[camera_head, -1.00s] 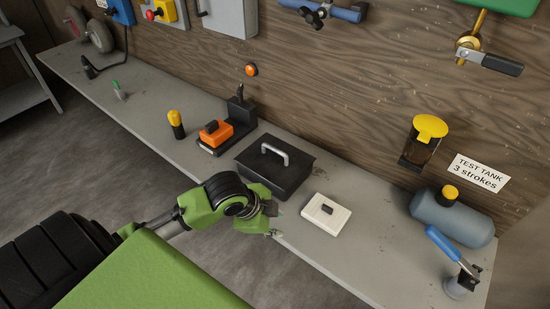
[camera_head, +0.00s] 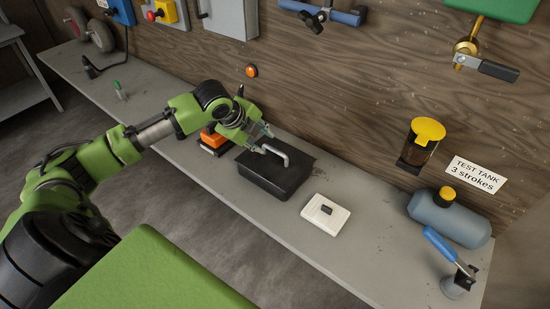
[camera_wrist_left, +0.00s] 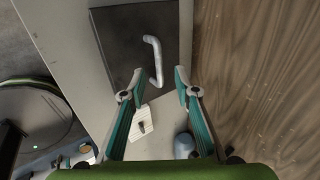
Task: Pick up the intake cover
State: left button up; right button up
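The black, box-like cover (camera_head: 270,178) with a grey bar handle (camera_head: 273,152), which I take to be the intake cover, sits on the grey bench. The cover also shows in the left wrist view (camera_wrist_left: 118,40), with its handle (camera_wrist_left: 152,48). My left gripper (camera_head: 266,141) is open, close to the handle at the cover's back. In the left wrist view my left gripper (camera_wrist_left: 159,74) has its fingers apart, with one handle end appearing between the tips; I cannot tell the height gap. My right gripper is not in view.
A white ridged panel (camera_head: 318,222) with a dark knob lies right of the cover. An orange-topped device (camera_head: 210,140) stands left of it, partly behind my arm. A blue tank (camera_head: 445,222) and a blue-handled lever (camera_head: 440,243) are at the right. A wooden wall (camera_head: 345,130) rises behind the bench.

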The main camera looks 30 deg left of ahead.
aim_at(272, 149)
pick_arm(q)
jog(key=shift+x, duration=0.85)
jog(key=shift+w+d+f+p, duration=0.1)
jog(key=shift+w+f+p, duration=0.15)
jog(key=shift+f+p, duration=0.25)
jog(key=p+x, duration=0.1)
jog(key=x, duration=0.2)
jog(key=shift+w+d+f, duration=0.1)
jog(key=shift+w+f, duration=0.05)
jog(key=shift+f, duration=0.1)
jog(key=shift+w+f, duration=0.15)
jog(key=shift+f, duration=0.15)
jog(key=shift+c, duration=0.5)
grip_shut()
